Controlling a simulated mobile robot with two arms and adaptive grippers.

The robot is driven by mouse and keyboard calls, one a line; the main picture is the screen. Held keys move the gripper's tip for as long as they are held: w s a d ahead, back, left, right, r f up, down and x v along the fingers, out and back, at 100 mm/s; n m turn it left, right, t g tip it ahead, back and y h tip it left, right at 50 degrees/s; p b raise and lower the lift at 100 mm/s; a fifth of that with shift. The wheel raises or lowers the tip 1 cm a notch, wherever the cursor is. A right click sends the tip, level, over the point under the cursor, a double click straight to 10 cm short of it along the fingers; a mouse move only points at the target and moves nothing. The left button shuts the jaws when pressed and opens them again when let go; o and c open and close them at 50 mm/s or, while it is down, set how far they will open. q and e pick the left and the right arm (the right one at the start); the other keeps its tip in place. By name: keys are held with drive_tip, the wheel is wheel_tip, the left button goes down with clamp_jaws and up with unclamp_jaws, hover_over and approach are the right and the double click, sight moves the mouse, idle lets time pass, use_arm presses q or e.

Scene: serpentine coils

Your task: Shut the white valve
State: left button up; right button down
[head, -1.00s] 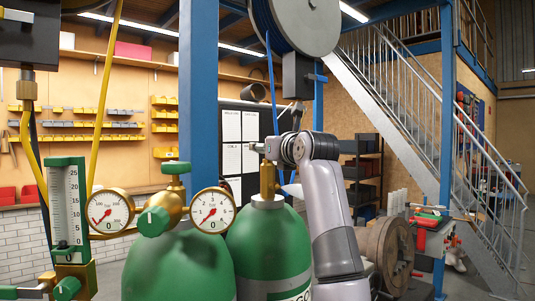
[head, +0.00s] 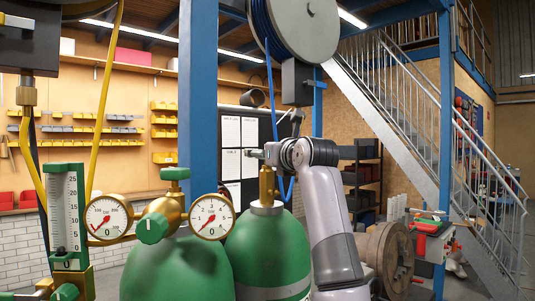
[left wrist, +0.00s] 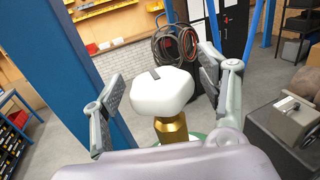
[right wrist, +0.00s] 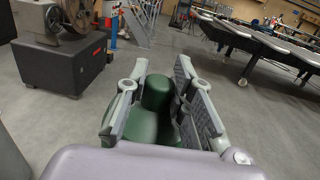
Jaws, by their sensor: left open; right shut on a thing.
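The white valve (left wrist: 162,92) is a blocky white knob with a dark mark on top, on a brass stem (left wrist: 172,128), in the left wrist view. My left gripper (left wrist: 160,88) is open, with one finger on each side of the knob and gaps visible. In the head view my left gripper (head: 268,153) is at the brass fitting (head: 266,184) of the rear green cylinder (head: 268,250); I cannot make out the white knob there. My right gripper (right wrist: 160,98) is shut on a dark green rounded thing (right wrist: 156,95) in the right wrist view, outside the head view.
A front green cylinder (head: 178,270) stands close, with two round gauges, a green-capped valve (head: 176,174) and a flow tube (head: 66,215) beside it. A hose reel (head: 298,20) hangs above my left arm. A wheeled machine (right wrist: 70,50) stands left of my right gripper; open floor (right wrist: 265,125) lies right.

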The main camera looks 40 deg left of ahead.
use_arm(q)
drive_tip(key=v, duration=1.2)
